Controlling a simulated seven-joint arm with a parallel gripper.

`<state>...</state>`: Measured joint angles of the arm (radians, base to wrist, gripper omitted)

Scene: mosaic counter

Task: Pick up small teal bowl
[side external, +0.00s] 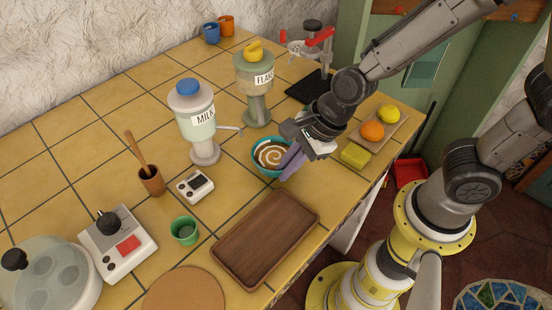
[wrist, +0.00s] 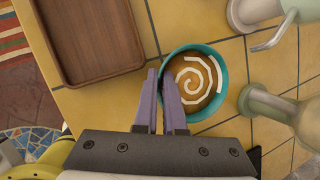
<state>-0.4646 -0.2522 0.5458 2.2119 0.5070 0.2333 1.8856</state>
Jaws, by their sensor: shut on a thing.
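The small teal bowl (side external: 257,164) sits on the yellow tiled counter and holds something brown with a white spiral on top. It also shows in the wrist view (wrist: 222,86). My gripper (side external: 290,163) is at the bowl's near right side in the side view. In the wrist view, its two purple fingers (wrist: 161,88) are close together at the bowl's left rim, one outside and one inside. They are shut on the rim. The bowl looks level, and I cannot tell whether it is clear of the counter.
A wooden tray (side external: 226,251) lies close to the bowl at the counter's front edge. The milk dispenser (side external: 204,150) and flakes dispenser (side external: 258,108) stand behind. A yellow sponge (side external: 355,156) and a board with fruit (side external: 391,134) are to the right. A green cup (side external: 184,231) stands at left.

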